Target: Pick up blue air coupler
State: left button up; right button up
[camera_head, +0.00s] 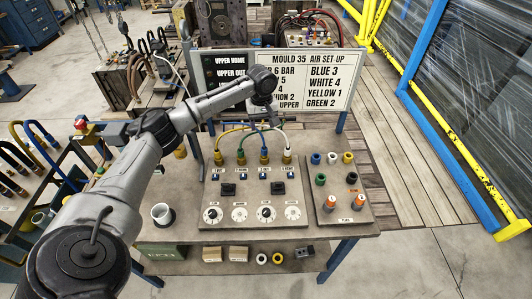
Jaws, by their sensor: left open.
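A small blue coupler (316,158) stands upright at the back left of the plug plate (340,218) on the workbench. My right gripper is not in view.
White (332,158), yellow (347,157) and green (320,179) couplers stand close around the blue one, with orange-topped fittings in front. The set-up sign (307,77) stands behind. A white cup (162,215) is at the bench's left. Blue-yellow fencing (420,62) is at right.

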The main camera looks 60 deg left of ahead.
aim_at(264, 147)
pick_arm(q)
jog(key=shift+n, duration=0.3)
jog(key=f+b, duration=0.1)
jog(key=f, duration=0.6)
jog(key=f+b, duration=0.1)
jog(key=f, duration=0.5)
jog(key=shift+w+d+f, duration=0.2)
jog(key=shift+f, duration=0.2)
jog(key=shift+c, duration=0.2)
jog(key=c, duration=1)
jog(key=shift+r, duration=0.1)
